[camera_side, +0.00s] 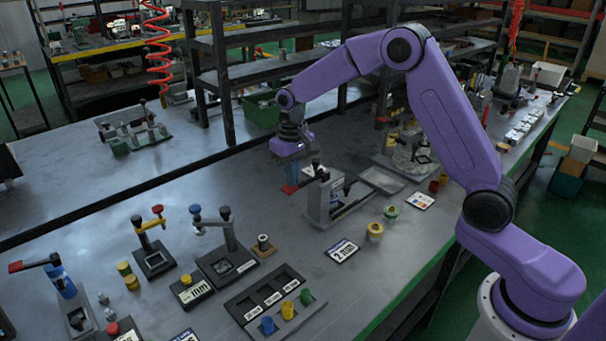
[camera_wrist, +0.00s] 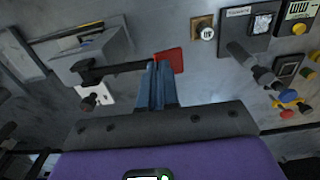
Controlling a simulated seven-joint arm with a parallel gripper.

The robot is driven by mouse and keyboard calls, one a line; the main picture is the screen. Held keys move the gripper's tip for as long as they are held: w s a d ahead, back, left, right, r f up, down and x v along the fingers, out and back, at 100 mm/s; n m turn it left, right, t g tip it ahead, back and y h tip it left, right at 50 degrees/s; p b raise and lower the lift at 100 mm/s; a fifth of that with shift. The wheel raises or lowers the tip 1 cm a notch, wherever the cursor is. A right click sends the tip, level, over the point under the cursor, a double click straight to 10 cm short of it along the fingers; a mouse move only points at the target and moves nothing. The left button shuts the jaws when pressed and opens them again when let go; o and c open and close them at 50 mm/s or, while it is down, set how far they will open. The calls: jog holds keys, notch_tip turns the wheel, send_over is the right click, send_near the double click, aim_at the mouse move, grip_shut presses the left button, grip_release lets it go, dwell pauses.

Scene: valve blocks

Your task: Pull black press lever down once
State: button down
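The grey press (camera_side: 318,200) stands on the bench near the middle in the side view. In the wrist view its block (camera_wrist: 88,60) is at upper left. Its black lever (camera_wrist: 125,69) reaches right to a flat red end (camera_wrist: 171,60), which also shows in the side view (camera_side: 289,189). My gripper (camera_side: 291,180) points down just above the red end. Its blue fingers (camera_wrist: 158,66) look close together, with nothing visible between them. The tips overlap the lever where it meets the red end; I cannot tell whether they touch. The lever looks roughly level.
A lever with a blue knob (camera_side: 196,210), one with a red knob (camera_side: 157,210) and another red-ended lever (camera_side: 16,267) stand at left. A dark tray (camera_side: 263,297) and coloured cups lie in front. A shallow grey tray (camera_side: 382,180) is right of the press.

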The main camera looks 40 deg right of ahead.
jog(key=shift+a+r, duration=0.1)
jog(key=shift+r, duration=2.4)
jog(key=s+a+r+n, duration=0.2)
jog(key=s+a+n, duration=0.1)
jog(key=s, duration=0.6)
jog(key=s+a+r+n, duration=0.1)
jog(key=s+a+n, duration=0.2)
jog(key=s, duration=0.6)
jog(key=s+d+f+n, duration=0.1)
jog(key=s+d+n, duration=0.2)
jog(key=s, duration=0.7)
jog(key=s+d+n, duration=0.3)
jog(key=s, duration=0.7)
jog(key=shift+f+n, duration=0.3)
jog(key=shift+f, duration=0.1)
